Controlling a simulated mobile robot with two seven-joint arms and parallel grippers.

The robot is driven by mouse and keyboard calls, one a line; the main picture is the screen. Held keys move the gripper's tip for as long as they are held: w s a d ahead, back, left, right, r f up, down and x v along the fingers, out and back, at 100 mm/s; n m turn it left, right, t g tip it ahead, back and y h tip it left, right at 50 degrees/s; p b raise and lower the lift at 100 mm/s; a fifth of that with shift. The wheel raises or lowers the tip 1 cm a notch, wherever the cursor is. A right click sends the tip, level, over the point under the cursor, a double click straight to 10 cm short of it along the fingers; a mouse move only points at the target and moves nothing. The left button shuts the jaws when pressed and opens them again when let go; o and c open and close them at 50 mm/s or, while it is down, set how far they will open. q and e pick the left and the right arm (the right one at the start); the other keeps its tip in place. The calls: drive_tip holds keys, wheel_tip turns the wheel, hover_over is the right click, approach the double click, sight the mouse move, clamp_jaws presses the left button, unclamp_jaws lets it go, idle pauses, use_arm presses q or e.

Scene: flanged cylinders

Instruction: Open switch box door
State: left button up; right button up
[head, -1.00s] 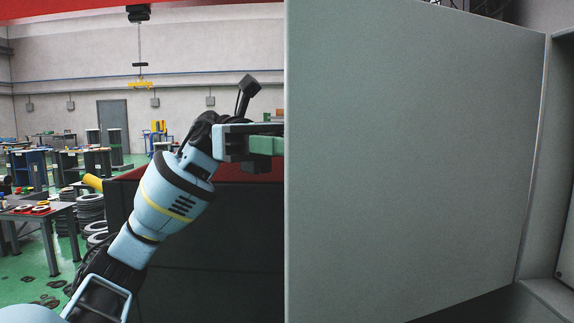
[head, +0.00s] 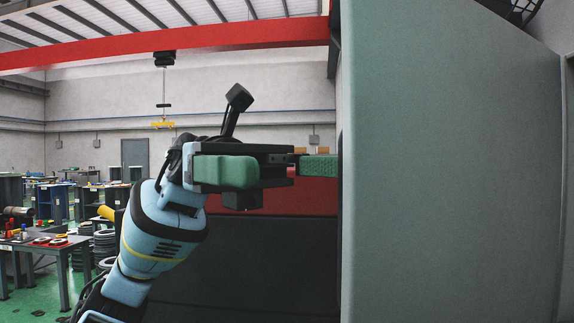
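The switch box door (head: 455,170) is a large flat grey-green panel filling the right of the head view. It stands open, swung out from its hinge side at the right. A strip of the box (head: 569,150) shows at the far right edge. My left gripper (head: 318,165) is level with the middle of the door, at its free left edge. Its green-padded finger runs to that edge, and the tips are hidden behind the door. I cannot tell whether it touches the door or how far its fingers are apart. My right gripper is out of view.
A dark panel with a red top (head: 270,203) stands behind my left arm. Work tables (head: 45,243) with small parts and stacked dark rings (head: 104,245) stand on the green floor at the left. A red beam (head: 180,42) crosses overhead.

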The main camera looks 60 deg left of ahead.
use_arm(q)
drive_tip(key=shift+s+a+r, duration=0.1)
drive_tip(key=shift+s+a, duration=0.15)
drive_tip(key=shift+o, duration=0.5)
drive_tip(key=shift+s+a+b, duration=0.1)
drive_tip(key=shift+a+b, duration=0.25)
drive_tip(key=shift+a, duration=0.15)
drive_tip(key=shift+a+b, duration=0.3)
drive_tip(key=shift+a, duration=0.35)
drive_tip(key=shift+s+a, duration=0.8)
drive_tip(key=shift+s, duration=0.1)
drive_tip(key=c, duration=1)
drive_tip(key=v, duration=0.2)
drive_tip(key=w+b+v, duration=0.1)
drive_tip(key=v, duration=0.1)
drive_tip(key=shift+s+a, duration=0.1)
drive_tip(key=shift+a, duration=0.2)
drive_tip(key=shift+c, duration=0.2)
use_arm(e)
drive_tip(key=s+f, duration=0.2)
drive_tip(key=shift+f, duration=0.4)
